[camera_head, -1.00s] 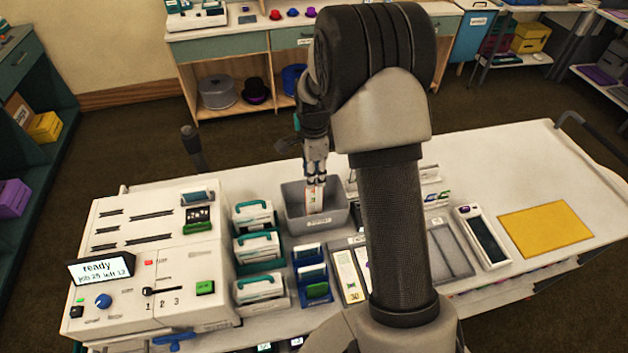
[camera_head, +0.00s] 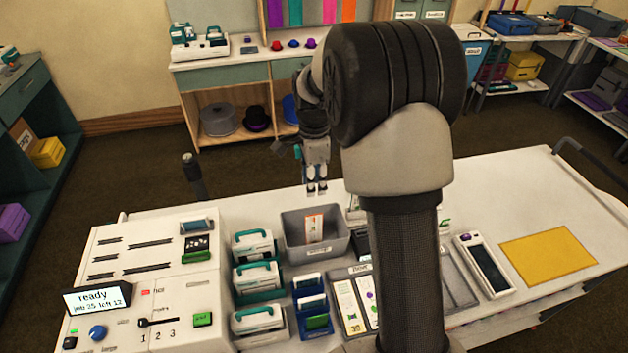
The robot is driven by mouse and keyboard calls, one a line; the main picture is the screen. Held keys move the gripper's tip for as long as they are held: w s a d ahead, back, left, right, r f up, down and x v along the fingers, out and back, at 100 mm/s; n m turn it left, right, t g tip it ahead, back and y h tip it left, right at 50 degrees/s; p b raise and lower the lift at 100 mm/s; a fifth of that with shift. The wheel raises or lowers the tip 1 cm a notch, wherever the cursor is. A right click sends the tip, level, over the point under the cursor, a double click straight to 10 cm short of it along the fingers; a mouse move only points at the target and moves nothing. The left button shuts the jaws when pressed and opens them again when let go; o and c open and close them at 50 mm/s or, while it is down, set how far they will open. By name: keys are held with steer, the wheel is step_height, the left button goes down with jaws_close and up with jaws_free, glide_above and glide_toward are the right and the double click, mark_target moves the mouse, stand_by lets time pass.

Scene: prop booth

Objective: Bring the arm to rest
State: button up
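My gripper (camera_head: 316,190) hangs fingers-down above the grey bin (camera_head: 297,226) on the white work table. Its two fingertips are apart with a small gap and nothing shows between them. A white card (camera_head: 314,228) with orange and green marks stands upright in the grey bin, below and apart from the fingers. My arm rises in front of the table and hides part of its middle.
A white machine (camera_head: 150,275) with a "ready" screen (camera_head: 97,297) fills the table's left. Several teal-handled units (camera_head: 257,279) stand beside it. A yellow mat (camera_head: 548,251) lies at the right. A back counter (camera_head: 225,81) holds small hats.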

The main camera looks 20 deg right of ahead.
steer(key=s+a+r+n+t+b, duration=0.25)
steer(key=s+a+r+n, duration=0.35)
steer(key=s+r+n, duration=0.5)
steer(key=s+a+f+n+t+b, duration=0.1)
steer(key=s+n, duration=0.3)
steer(key=s, duration=0.4)
steer(key=s+a+f+n+t+b, duration=0.1)
steer(key=s+a+f+n+b, duration=0.1)
steer(key=s+n, duration=0.3)
steer(key=s+a, duration=0.1)
steer(key=s, duration=0.3)
steer(key=shift+a, duration=0.2)
steer(key=shift+a, duration=0.1)
